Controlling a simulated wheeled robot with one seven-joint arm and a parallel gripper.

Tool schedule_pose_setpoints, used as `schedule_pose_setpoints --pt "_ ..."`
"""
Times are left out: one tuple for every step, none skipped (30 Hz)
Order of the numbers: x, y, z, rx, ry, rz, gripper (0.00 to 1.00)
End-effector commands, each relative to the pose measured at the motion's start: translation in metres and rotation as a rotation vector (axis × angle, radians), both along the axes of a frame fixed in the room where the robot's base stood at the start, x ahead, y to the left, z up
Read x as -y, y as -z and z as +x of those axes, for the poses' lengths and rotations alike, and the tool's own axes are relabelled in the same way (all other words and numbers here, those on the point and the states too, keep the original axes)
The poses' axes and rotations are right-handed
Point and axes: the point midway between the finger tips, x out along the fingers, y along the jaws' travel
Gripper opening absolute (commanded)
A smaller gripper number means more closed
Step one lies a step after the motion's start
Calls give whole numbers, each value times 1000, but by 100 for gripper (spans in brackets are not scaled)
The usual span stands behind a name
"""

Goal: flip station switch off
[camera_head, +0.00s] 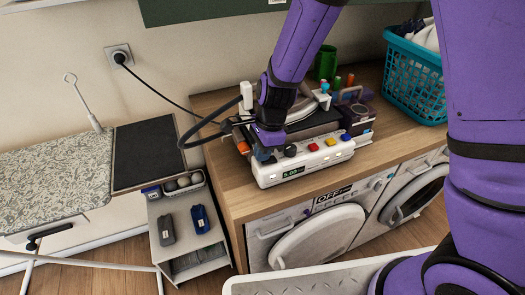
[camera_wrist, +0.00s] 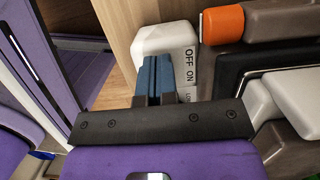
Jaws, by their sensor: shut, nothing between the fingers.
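The station (camera_head: 312,162) is a white box on the wooden counter, with a lit green display (camera_head: 293,173) and red, yellow and blue knobs on top. My gripper (camera_head: 263,154) is at the station's left end, pointing down. In the wrist view its two blue fingers (camera_wrist: 153,76) are together, with nothing between them. They are over or against the white end of the station (camera_wrist: 166,38), left of the "OFF ON" label (camera_wrist: 191,66). The switch itself is not clearly visible; the fingers may hide it. I cannot tell whether they touch it.
A teal laundry basket (camera_head: 415,78) stands at the counter's back right, and a green mug (camera_head: 326,62) behind the station. White washers (camera_head: 320,235) are below. A small cart (camera_head: 187,235) and ironing board (camera_head: 55,180) are left. A black cable runs from the wall socket (camera_head: 119,56).

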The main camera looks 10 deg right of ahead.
Motion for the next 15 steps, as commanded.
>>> schedule_pose_setpoints --pt "-1 0 0 0 -1 -3 0" --pt "-1 1 0 1 -1 -7 0" --pt "-1 2 -1 2 -2 -14 0" --pt "-2 3 -1 4 -4 -21 0" --pt "-2 3 -1 6 -4 -29 0" --pt "-3 5 -2 8 -5 -39 0" --pt "-3 6 -2 10 -5 -48 0" --pt "-1 5 -1 9 0 -45 0" --pt "-1 5 -1 8 0 -44 0" --pt "-1 5 -1 8 1 -44 0" --pt "-1 5 -1 7 1 -45 0" --pt "-1 6 -1 7 1 -45 0" --pt "-1 6 -1 7 1 -45 0" --pt "0 6 -1 7 1 -45 0" --pt "0 6 -1 7 2 -46 0"
